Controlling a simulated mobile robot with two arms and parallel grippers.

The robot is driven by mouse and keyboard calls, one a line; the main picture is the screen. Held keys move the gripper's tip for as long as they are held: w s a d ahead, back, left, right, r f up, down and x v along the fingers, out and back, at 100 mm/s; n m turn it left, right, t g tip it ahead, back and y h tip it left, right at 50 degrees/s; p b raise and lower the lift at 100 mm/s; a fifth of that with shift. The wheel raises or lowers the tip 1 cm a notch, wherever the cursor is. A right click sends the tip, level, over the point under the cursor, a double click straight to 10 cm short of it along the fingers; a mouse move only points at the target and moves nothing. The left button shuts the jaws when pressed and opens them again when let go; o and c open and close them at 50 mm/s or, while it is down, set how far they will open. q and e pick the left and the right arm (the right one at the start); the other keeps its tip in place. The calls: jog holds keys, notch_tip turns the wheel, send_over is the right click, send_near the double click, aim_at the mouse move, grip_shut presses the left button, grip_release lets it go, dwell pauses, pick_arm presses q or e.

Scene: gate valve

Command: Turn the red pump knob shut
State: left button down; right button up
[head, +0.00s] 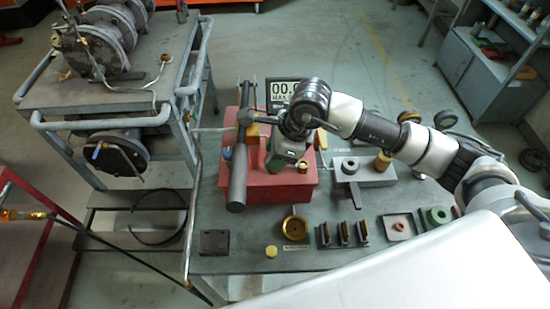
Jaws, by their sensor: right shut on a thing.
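The red pump (268,187) is a red box-shaped body on the workbench, with a grey cylinder (238,175) standing along its left side and a brass fitting (303,166) on its right part. My right arm reaches in from the right, and my right gripper (278,163) points down over the top of the pump. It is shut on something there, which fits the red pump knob. The knob itself is hidden by the gripper and wrist, so its turn angle cannot be seen. My left gripper is not in view.
A display (281,92) stands behind the pump, partly covered by my arm. A grey block (365,172) lies to the right. A brass cup (295,228), several dark upright holders and a green part (435,216) line the front. A grey cart (110,85) stands left.

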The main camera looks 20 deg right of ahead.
jog(key=m+b, duration=0.1)
jog(key=m, duration=0.1)
jog(key=m+t+h+b, duration=0.1)
jog(key=m+b, duration=0.1)
jog(key=shift+f+t, duration=0.15)
jog(key=shift+t, duration=0.15)
jog(key=shift+s+m+t+h+b, duration=0.1)
jog(key=shift+m+t+h+b, duration=0.45)
jog(key=shift+m+b, duration=1.25)
jog(key=shift+r+m, duration=0.2)
jog(key=shift+m, duration=0.3)
jog(key=o, duration=0.9)
jog(key=v, duration=1)
jog(key=shift+s+a+r, duration=0.1)
jog(key=shift+s+r, duration=0.05)
jog(key=shift+r, duration=0.25)
